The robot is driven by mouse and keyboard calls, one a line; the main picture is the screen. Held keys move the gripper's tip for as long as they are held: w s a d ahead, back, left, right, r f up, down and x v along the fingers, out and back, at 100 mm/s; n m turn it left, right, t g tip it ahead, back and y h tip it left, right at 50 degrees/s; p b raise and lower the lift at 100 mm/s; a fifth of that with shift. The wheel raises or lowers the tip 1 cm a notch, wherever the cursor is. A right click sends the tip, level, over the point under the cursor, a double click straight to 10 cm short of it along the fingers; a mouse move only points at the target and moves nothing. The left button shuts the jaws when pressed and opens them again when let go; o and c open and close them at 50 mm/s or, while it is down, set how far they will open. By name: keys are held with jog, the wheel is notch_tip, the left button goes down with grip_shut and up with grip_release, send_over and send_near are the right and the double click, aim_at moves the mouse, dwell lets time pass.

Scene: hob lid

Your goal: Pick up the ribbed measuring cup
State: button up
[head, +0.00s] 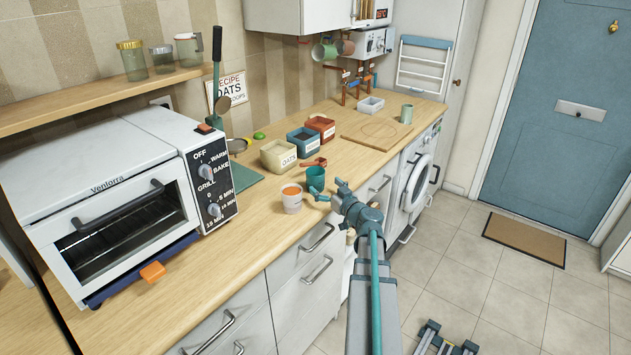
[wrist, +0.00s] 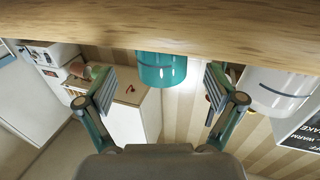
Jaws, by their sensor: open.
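A teal cup (head: 316,177), which I take to be the ribbed measuring cup, stands upright on the wooden counter near its front edge. In the wrist view, which is upside down, the teal cup (wrist: 161,70) shows between my fingers, with pale marks on its side. My gripper (head: 329,189) is open and level with the counter's front edge, just in front of the cup. In the wrist view my gripper (wrist: 160,89) has one finger out to each side of the cup, with nothing held. I see no contact with the cup.
A pale cup with orange contents (head: 291,198) stands close beside the teal cup; it also shows in the wrist view (wrist: 277,92). A toaster oven (head: 120,205) stands left.

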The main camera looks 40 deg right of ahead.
aim_at(320, 183)
jog(key=w+p, duration=0.2)
jog(key=w, duration=0.2)
jog(key=shift+w+d, duration=0.15)
jog(key=shift+w, duration=0.25)
jog(key=c, duration=1.2)
